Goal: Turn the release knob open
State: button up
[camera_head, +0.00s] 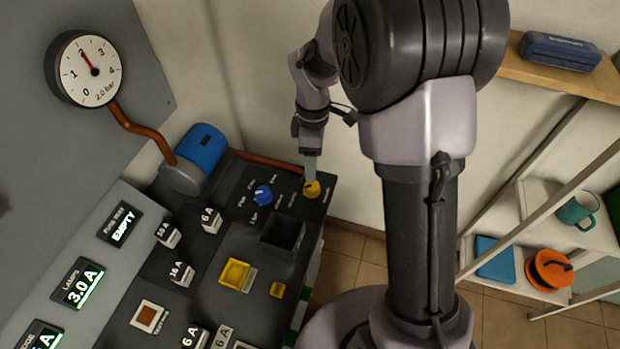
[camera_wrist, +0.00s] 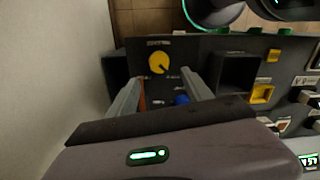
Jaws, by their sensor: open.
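A yellow round knob (camera_head: 312,189) sits at the far right corner of the dark panel. It also shows in the wrist view (camera_wrist: 158,63), with a dark pointer mark at its lower right. A blue knob (camera_head: 263,195) stands to its left on the panel and shows partly in the wrist view (camera_wrist: 182,99). My gripper (camera_head: 311,178) points down over the yellow knob in the head view. In the wrist view my gripper (camera_wrist: 157,84) is open, with the yellow knob just beyond the gap between its fingertips. I cannot tell whether a finger touches it. The labels are too small to read.
A square dark bin (camera_head: 284,233) is sunk in the panel beside the knobs. A yellow square button (camera_head: 235,274) and several fuses lie nearer. A blue motor (camera_head: 202,147) and copper pipe (camera_head: 140,128) stand behind. Shelves (camera_head: 540,230) are at right.

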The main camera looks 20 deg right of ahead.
aim_at(312, 185)
notch_tip(312, 185, down, 9)
jog(key=b, duration=0.2)
jog(key=shift+b, duration=0.4)
grip_shut()
